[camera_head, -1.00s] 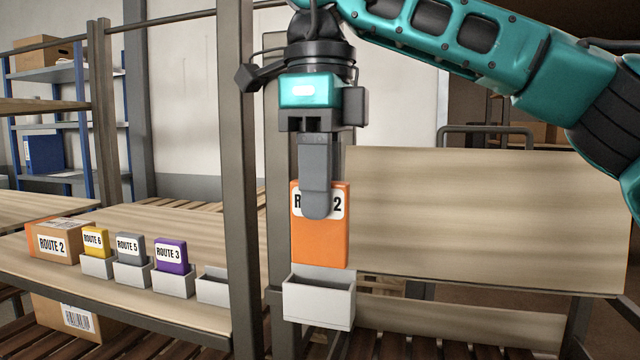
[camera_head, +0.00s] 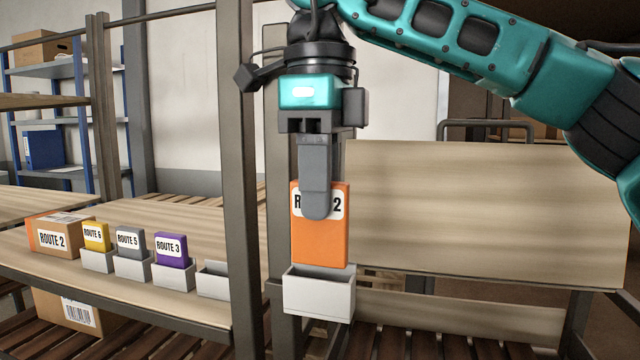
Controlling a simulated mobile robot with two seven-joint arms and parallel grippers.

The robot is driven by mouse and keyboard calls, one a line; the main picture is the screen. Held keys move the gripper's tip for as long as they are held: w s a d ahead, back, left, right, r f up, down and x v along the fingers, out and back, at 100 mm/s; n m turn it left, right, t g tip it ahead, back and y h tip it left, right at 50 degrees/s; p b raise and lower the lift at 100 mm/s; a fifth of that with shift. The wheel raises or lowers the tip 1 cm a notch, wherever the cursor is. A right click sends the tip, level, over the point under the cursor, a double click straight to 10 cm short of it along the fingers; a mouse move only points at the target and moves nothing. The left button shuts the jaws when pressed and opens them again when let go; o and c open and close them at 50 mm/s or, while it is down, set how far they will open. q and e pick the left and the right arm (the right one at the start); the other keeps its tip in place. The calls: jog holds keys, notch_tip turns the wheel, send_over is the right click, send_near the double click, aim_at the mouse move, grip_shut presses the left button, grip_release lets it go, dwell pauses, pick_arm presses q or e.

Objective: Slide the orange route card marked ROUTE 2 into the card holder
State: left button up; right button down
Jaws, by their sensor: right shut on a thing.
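The orange route card (camera_head: 320,242) hangs upright in my right gripper (camera_head: 317,200), which is shut on its upper part and covers part of the ROUTE 2 label. The white card holder (camera_head: 318,296) is fixed by the post just below the card. The card's lower edge is at the holder's open top, near its back rim; I cannot tell whether it is inside. My left gripper is not in view.
On the left shelf stand yellow ROUTE 6 (camera_head: 96,236), grey ROUTE 5 (camera_head: 131,242) and purple ROUTE 3 (camera_head: 172,250) cards in white holders. An empty white holder (camera_head: 213,283) and a ROUTE 2 box (camera_head: 55,240) are there too. A post (camera_head: 240,150) stands left of my gripper.

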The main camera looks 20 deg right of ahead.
jog(key=shift+f+b, duration=0.4)
jog(key=shift+f, duration=0.3)
jog(key=shift+f+b, duration=0.8)
jog(key=shift+f, duration=0.5)
dwell(0.4)
jog(key=c, duration=0.9)
grip_release()
jog(key=shift+c, duration=0.2)
jog(key=shift+r, duration=0.15)
notch_tip(320, 180, up, 10)
jog(key=p, duration=0.4)
jog(key=shift+r, duration=1.35)
